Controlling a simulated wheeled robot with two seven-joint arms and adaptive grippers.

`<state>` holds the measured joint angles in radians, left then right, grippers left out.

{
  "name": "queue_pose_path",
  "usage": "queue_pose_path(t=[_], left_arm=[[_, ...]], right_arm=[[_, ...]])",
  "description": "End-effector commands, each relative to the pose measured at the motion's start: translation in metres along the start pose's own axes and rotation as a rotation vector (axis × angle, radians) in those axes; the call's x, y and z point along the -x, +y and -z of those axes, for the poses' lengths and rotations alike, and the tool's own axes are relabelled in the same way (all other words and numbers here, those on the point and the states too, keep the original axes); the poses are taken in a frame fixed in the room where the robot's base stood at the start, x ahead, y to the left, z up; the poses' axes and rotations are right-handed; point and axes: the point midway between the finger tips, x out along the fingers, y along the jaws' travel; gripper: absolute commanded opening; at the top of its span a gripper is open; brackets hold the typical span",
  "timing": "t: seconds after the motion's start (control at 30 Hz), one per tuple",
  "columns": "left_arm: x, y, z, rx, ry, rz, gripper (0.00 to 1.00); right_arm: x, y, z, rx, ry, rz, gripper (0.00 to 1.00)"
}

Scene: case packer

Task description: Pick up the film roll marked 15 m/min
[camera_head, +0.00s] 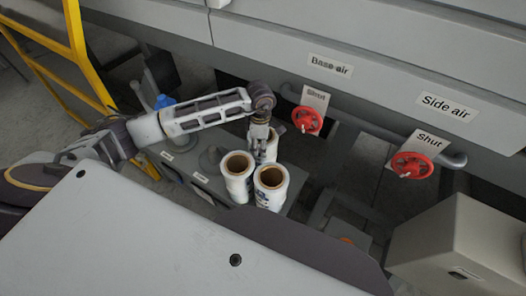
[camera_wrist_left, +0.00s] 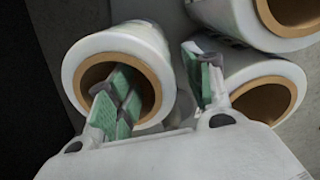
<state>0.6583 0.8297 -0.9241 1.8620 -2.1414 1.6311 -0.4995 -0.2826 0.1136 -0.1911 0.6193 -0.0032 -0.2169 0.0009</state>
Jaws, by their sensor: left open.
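Three white film rolls with brown cores stand close together on a grey shelf (camera_head: 297,206). In the head view they are a front left roll (camera_head: 238,185), a front right roll (camera_head: 270,192) and a back roll (camera_head: 271,150), partly hidden by my left gripper (camera_head: 260,148). The marking 15 m/min is not legible on any roll. In the left wrist view my open gripper (camera_wrist_left: 158,67) straddles the wall of the left roll (camera_wrist_left: 154,42): one finger shows at its core opening, the other outside beside the right roll (camera_wrist_left: 238,68). A third roll (camera_wrist_left: 222,15) is at the top right.
Two red valve wheels (camera_head: 307,121) (camera_head: 412,166) with Shut tags are right of the rolls. The grey machine panel (camera_head: 270,35) rises behind. A yellow rail (camera_head: 76,40) stands at the left and a beige box (camera_head: 455,245) at the lower right.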

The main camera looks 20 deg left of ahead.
Motion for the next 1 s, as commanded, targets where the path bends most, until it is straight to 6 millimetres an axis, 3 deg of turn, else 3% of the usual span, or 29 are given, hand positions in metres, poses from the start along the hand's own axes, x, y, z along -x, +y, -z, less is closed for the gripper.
queue_pose_path(t=[0.17, 0.47, 0.73, 1.0], left_arm=[[-0.002, 0.000, 0.000, -0.001, 0.000, 0.000, 0.51], [-0.005, -0.001, 0.000, 0.000, 0.001, 0.001, 0.51], [-0.030, -0.002, -0.001, 0.000, 0.001, 0.003, 0.51], [-0.052, -0.001, -0.001, 0.000, 0.000, 0.000, 0.51]], right_arm=[[0.000, -0.010, 0.009, -0.004, 0.010, 0.010, 0.40], [0.001, -0.004, 0.001, 0.000, 0.001, 0.004, 0.40], [0.009, -0.002, -0.016, 0.002, -0.017, 0.003, 0.40], [0.010, -0.010, -0.012, -0.001, -0.015, 0.011, 0.40]])
